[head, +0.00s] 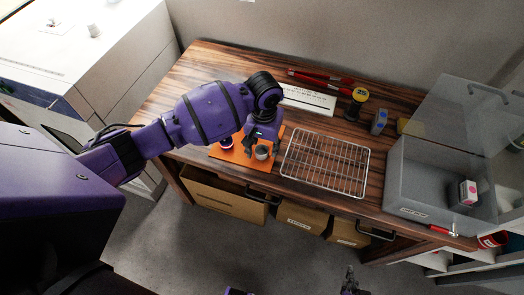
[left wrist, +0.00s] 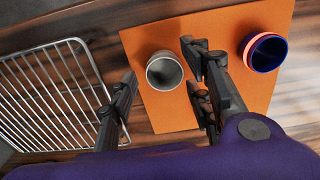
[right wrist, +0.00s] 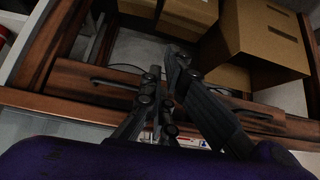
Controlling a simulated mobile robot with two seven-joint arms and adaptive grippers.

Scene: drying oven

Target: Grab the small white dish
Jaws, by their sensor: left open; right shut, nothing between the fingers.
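The small whitish-grey dish (head: 262,153) stands upright on an orange mat (head: 232,154) on the wooden table. It also shows in the left wrist view (left wrist: 165,71). My left gripper (head: 262,142) is open above the mat, close to the dish. In the left wrist view its fingers (left wrist: 158,68) are on either side of the dish in the picture, with the dish appearing between the tips; contact cannot be told. My right gripper (head: 348,281) is low at the bottom of the head view, away from the table top. In the right wrist view its fingers (right wrist: 168,78) are shut and empty.
A dark blue cup with an orange band (left wrist: 264,52) stands on the mat beside the left gripper. A wire rack (head: 326,163) lies right of the mat. A clear-lidded grey box (head: 430,190) stands further right. Cardboard boxes (head: 225,197) sit below the table top.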

